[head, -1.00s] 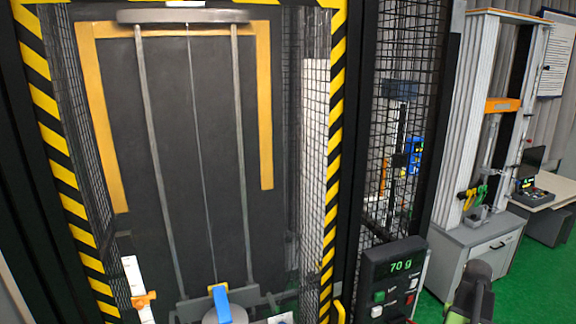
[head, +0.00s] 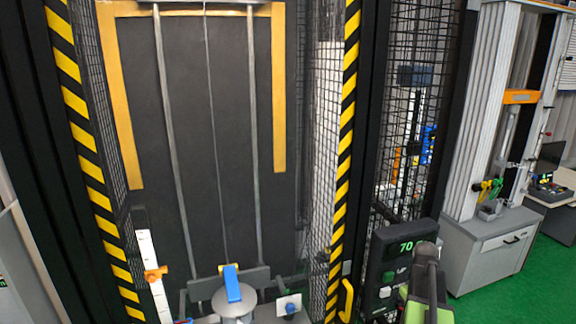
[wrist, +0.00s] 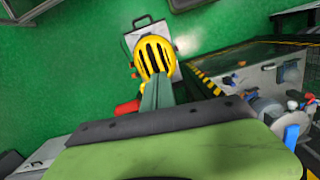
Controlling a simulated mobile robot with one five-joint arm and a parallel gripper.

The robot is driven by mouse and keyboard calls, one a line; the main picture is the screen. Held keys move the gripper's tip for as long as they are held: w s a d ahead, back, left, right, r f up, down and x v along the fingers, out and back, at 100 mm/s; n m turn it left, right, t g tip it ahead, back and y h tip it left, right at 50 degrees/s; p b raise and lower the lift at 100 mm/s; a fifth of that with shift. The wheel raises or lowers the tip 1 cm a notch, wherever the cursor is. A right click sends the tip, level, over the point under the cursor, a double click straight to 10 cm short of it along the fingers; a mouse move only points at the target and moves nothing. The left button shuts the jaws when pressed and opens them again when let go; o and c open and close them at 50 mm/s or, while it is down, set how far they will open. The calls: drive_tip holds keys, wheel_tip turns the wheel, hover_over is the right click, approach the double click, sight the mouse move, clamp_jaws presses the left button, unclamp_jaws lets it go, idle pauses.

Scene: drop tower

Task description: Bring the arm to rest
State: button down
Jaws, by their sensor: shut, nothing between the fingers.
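My gripper (head: 426,254) shows at the lower right of the head view, dark grey with a bright green part below it. It is in front of the control box (head: 392,262) and covers part of its face. In the wrist view my gripper (wrist: 158,92) points away over the green floor, with its fingers together and nothing between them. A yellow slotted object (wrist: 155,56) appears just beyond the fingertips, with no visible grip on it. Most of my arm is out of the head view.
The drop tower's striped post (head: 345,130) and mesh stand left of my gripper. A yellow handle (head: 347,298) is on the tower's front. A grey cabinet (head: 487,255) with a test frame stands at right. Green floor (head: 545,265) is open beside it.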

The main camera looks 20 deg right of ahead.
drive_tip(key=w+a+f+n+b, duration=0.2)
drive_tip(key=w+a+f+b, duration=0.15)
drive_tip(key=a, duration=0.35)
drive_tip(key=w+a+f+n+b, duration=0.1)
drive_tip(key=w+a+f+b, duration=0.15)
drive_tip(key=w+a, duration=0.4)
drive_tip(key=s+a+f+m+b, duration=0.1)
drive_tip(key=a+f+b, duration=0.2)
drive_tip(key=a, duration=1)
drive_tip(key=a+f+t+b, duration=0.1)
drive_tip(key=a+f+b, duration=0.2)
drive_tip(key=a, duration=1.1)
drive_tip(key=shift+s+f+m, duration=0.4)
drive_tip(key=shift+f, duration=0.25)
drive_tip(key=shift+d, duration=0.1)
